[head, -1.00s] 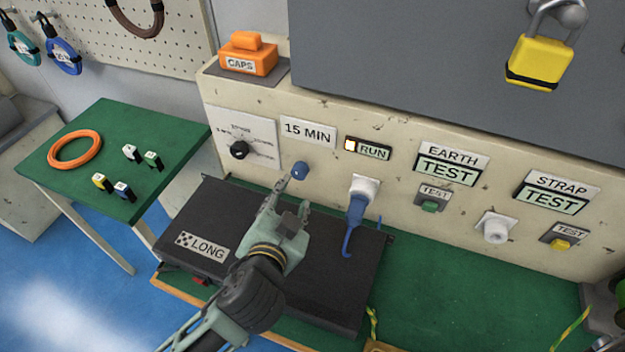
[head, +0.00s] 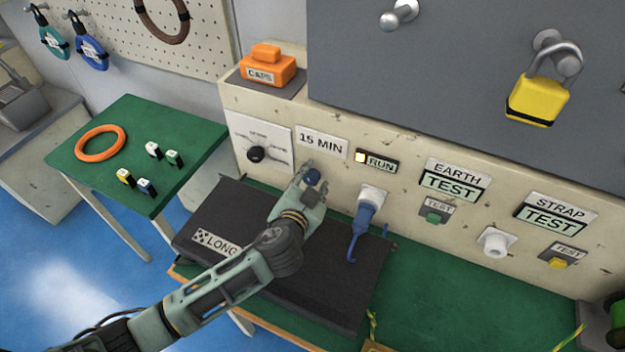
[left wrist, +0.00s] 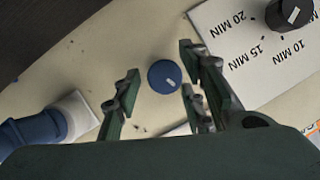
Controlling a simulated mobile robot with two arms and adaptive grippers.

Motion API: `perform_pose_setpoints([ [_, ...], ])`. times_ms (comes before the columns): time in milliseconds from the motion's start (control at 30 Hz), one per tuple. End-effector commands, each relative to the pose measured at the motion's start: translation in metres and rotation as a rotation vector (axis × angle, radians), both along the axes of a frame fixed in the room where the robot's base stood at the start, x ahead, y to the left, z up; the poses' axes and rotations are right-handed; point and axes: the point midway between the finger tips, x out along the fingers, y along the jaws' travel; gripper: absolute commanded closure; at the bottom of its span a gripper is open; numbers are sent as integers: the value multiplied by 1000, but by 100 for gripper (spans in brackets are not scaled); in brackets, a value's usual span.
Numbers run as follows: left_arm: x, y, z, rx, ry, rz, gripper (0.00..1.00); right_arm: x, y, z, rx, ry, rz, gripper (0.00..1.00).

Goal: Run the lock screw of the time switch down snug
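The time switch (head: 262,145) is a white plate with a black dial on the panel; part of its minute scale shows in the left wrist view (left wrist: 255,45). To its right, below the "15 MIN" label, is a round blue knob, seemingly the lock screw (head: 313,177). In the left wrist view the blue lock screw (left wrist: 164,77), with a pale mark, sits in the gap between the finger tips. My left gripper (head: 307,184) is at the lock screw, fingers spread, with gaps showing on both sides. Contact is not visible. My right gripper is in neither view.
A blue plug (head: 365,213) sits in a socket just right of the gripper. A black "LONG" case (head: 330,270) lies below on the green bench. An orange "CAPS" box (head: 268,66) is above. A yellow padlock (head: 538,100) hangs at upper right.

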Motion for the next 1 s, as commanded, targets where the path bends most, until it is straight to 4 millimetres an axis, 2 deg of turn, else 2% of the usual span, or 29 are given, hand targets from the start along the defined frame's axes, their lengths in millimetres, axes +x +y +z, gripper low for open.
perform_pose_setpoints([
  [267,2,-1,-1,0,0,0,62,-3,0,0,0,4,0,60],
  [700,1,-2,-2,-1,3,-2,98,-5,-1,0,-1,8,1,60],
  [1000,-1,-3,-4,26,-6,-4,100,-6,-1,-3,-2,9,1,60],
])
